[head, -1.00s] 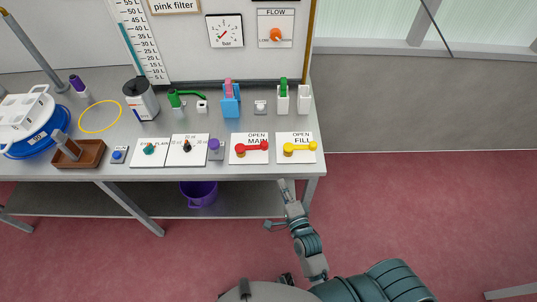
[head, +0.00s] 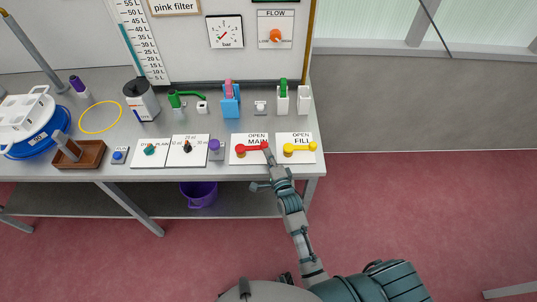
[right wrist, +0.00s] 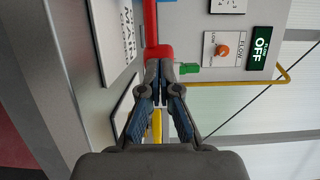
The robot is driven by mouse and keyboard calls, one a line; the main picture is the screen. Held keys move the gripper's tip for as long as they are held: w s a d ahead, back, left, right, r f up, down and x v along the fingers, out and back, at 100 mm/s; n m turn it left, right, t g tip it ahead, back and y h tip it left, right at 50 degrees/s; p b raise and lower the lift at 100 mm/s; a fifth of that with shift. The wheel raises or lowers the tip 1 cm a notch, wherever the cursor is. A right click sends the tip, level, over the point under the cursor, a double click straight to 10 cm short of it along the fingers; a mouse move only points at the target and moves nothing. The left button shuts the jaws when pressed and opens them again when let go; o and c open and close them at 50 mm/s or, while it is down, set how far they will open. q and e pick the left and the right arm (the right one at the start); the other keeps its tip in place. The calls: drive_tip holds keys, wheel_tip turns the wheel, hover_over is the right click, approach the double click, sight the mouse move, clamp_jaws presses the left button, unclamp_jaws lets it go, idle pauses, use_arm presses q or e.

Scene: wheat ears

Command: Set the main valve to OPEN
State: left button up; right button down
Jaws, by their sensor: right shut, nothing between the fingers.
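The main valve is a red lever (head: 254,147) on a white plate (head: 239,160) marked OPEN and MAIN. Its round pivot is at the left, and its arm points right, lying across the plate below the word OPEN. My right gripper (head: 268,153) is at the lever's free end. In the right wrist view, the shut fingertips (right wrist: 158,73) are close against the red knob (right wrist: 158,52), with nothing held between them. Whether they touch the knob I cannot tell. My left gripper is not in view.
The fill valve, a yellow lever (head: 300,148), is just right of the main valve. A purple-topped grey block (head: 215,149) stands just left. The bench front edge is close below the plates.

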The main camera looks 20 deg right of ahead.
idle(0.4)
drive_tip(key=shift+w+d+r+n+y, duration=0.1)
drive_tip(key=shift+w+d+n+y, duration=0.1)
drive_tip(key=shift+w+n+y, duration=0.25)
drive_tip(key=shift+w+d+n+y, duration=0.2)
drive_tip(key=shift+n+y, duration=0.15)
drive_tip(key=shift+y, duration=0.3)
drive_tip(key=shift+w+d+p, duration=0.25)
drive_tip(key=shift+w+p, duration=0.05)
drive_tip(key=shift+w, duration=0.15)
drive_tip(key=shift+w+d+p, duration=0.2)
drive_tip(key=shift+w+p, duration=0.05)
drive_tip(key=shift+w, duration=0.2)
drive_tip(key=shift+w+d, duration=0.1)
drive_tip(key=shift+w, duration=1.65)
drive_tip(key=shift+s, duration=0.1)
drive_tip(key=s, duration=0.3)
drive_tip(key=s+d, duration=0.1)
drive_tip(key=s, duration=0.3)
drive_tip(key=s+d, duration=0.1)
drive_tip(key=s, duration=0.3)
drive_tip(key=shift+s, duration=0.25)
drive_tip(key=shift+d+f, duration=0.15)
drive_tip(key=shift+f, duration=0.05)
